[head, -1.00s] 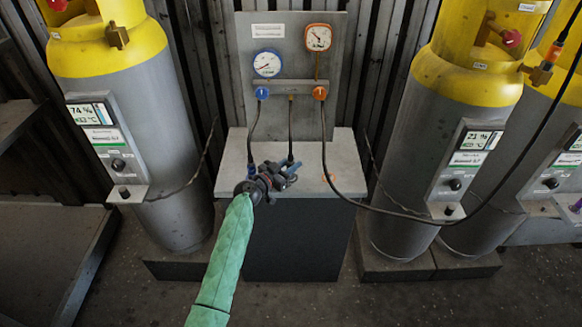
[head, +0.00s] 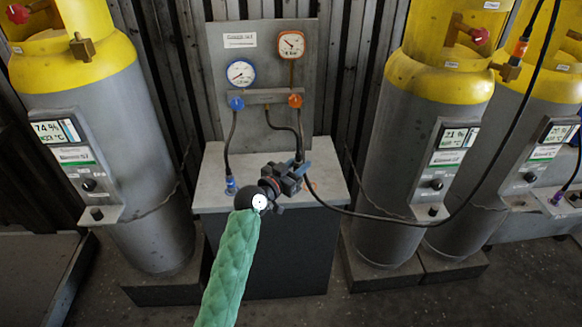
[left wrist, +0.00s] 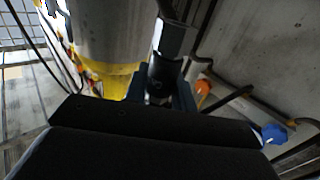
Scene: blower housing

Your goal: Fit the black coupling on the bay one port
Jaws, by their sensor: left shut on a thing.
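My left gripper (head: 293,178) is in front of the gauge panel, above the grey cabinet top. It is shut on the black coupling (left wrist: 166,68), which points up between the fingers in the left wrist view. A black hose (head: 285,128) runs from the middle of the panel down to the gripper. In the head view the wrist and fingers mostly hide the coupling. Brass valves show on the left cylinder (head: 84,48) and the right cylinder (head: 510,71). I cannot tell which is the bay one port. My right gripper is out of view.
A blue coupling (head: 231,186) stands on the cabinet top (head: 212,165). An orange coupling (head: 520,48) is at the right cylinder's valve. A long black hose (head: 400,216) hangs across the right side. The panel (head: 262,65) carries two gauges. Open floor lies in front.

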